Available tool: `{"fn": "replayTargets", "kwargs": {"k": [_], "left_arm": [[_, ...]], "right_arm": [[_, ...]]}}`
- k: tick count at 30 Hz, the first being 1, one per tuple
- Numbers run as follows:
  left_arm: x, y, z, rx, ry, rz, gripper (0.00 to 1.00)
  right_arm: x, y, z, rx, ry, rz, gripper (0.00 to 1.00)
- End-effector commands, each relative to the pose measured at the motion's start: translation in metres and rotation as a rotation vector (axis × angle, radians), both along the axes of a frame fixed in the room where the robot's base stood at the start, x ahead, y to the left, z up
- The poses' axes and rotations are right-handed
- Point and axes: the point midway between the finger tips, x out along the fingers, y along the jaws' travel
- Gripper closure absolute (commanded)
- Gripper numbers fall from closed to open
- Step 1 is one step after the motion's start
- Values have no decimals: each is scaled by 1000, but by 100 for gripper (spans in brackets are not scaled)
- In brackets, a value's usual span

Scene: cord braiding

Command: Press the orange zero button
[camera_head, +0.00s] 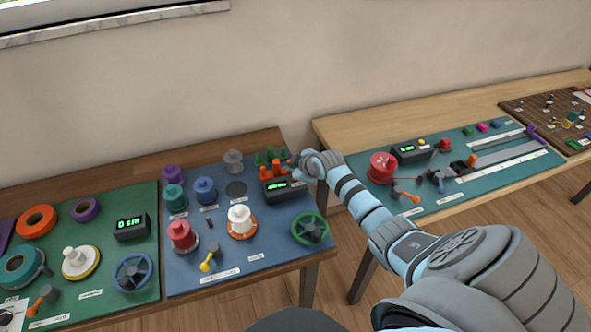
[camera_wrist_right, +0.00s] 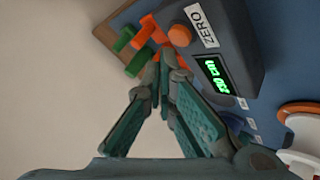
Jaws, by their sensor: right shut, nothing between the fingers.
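The orange zero button (camera_wrist_right: 180,35) shows in the right wrist view, next to a white ZERO label (camera_wrist_right: 201,26) on a dark counter box (camera_wrist_right: 242,42) with a green display (camera_wrist_right: 217,76). My right gripper (camera_wrist_right: 167,62) is shut and empty, its fingertips just beside the button; I cannot tell whether they touch it. In the head view, the right gripper (camera_head: 297,172) is at the far right corner of the blue mat, by the counter box (camera_head: 277,196). The button cannot be made out there. My left gripper is not in view.
Orange pegs (camera_wrist_right: 143,35) and green pegs (camera_wrist_right: 125,39) stand close beside the fingers. On the blue mat (camera_head: 272,242) are a white spool (camera_head: 239,217), a red spool (camera_head: 181,236) and a green handwheel (camera_head: 310,230). Another counter box (camera_head: 131,227) stands on the left mat.

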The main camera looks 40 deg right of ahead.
Motion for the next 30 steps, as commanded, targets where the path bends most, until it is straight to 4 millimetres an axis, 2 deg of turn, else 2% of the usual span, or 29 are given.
{"fn": "replayTargets", "kwargs": {"k": [30], "left_arm": [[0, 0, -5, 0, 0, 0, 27]], "right_arm": [[0, 0, -8, 0, 0, 0, 100]]}}
